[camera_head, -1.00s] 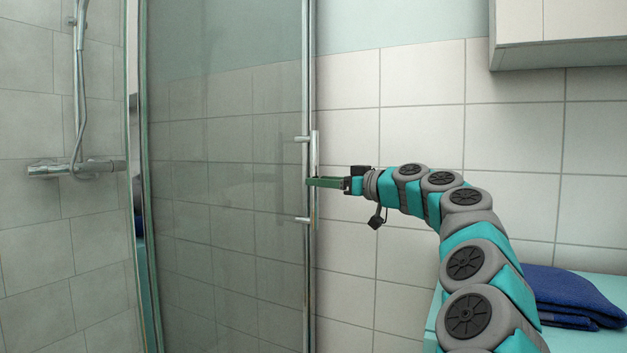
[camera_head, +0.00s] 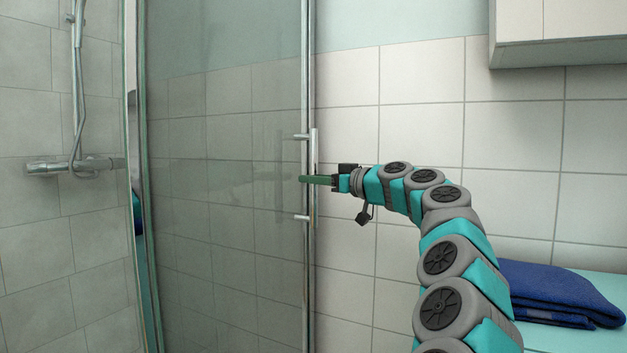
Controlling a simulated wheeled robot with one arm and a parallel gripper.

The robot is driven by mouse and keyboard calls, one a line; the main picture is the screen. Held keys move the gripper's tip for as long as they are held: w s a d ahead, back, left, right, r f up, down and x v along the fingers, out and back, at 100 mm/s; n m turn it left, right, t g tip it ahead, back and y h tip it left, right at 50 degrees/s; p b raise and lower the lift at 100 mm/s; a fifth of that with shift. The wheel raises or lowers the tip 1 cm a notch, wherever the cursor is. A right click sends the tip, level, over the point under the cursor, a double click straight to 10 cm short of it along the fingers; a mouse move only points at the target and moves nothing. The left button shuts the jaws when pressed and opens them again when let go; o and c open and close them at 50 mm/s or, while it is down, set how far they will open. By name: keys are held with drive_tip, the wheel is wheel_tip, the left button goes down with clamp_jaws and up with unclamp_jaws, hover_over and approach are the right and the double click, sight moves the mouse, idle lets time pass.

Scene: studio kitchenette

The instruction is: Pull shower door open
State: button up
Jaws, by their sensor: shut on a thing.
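The shower door (camera_head: 225,200) is a tall glass panel in a metal frame, left of centre. Its handle (camera_head: 315,155) is a vertical metal bar on two short posts along the door's right edge. My gripper (camera_head: 318,180), with green fingers, reaches in from the right at the middle of the bar, between the posts. It is shut on the handle; the fingertips extend a little past the bar to the left. The far finger is hidden.
A shower mixer with a hose (camera_head: 75,165) is on the tiled wall at the far left. A folded blue towel (camera_head: 560,292) lies on a pale teal surface (camera_head: 570,340) at the lower right. A white cabinet (camera_head: 560,35) hangs at the upper right.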

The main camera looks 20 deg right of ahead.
clamp_jaws()
idle(0.9)
drive_tip(key=s+a+b, duration=0.6)
drive_tip(key=a, duration=0.1)
drive_tip(key=s+a+b, duration=0.3)
drive_tip(key=a, duration=0.1)
drive_tip(key=shift+a+f, duration=0.25)
drive_tip(key=shift+f, duration=0.05)
drive_tip(key=b, duration=0.2)
approach(187, 199)
drive_tip(key=x, duration=0.5)
drive_tip(key=shift+s, duration=0.1)
drive_tip(key=o, duration=0.8)
unclamp_jaws()
drive_tip(key=shift+c, duration=0.2)
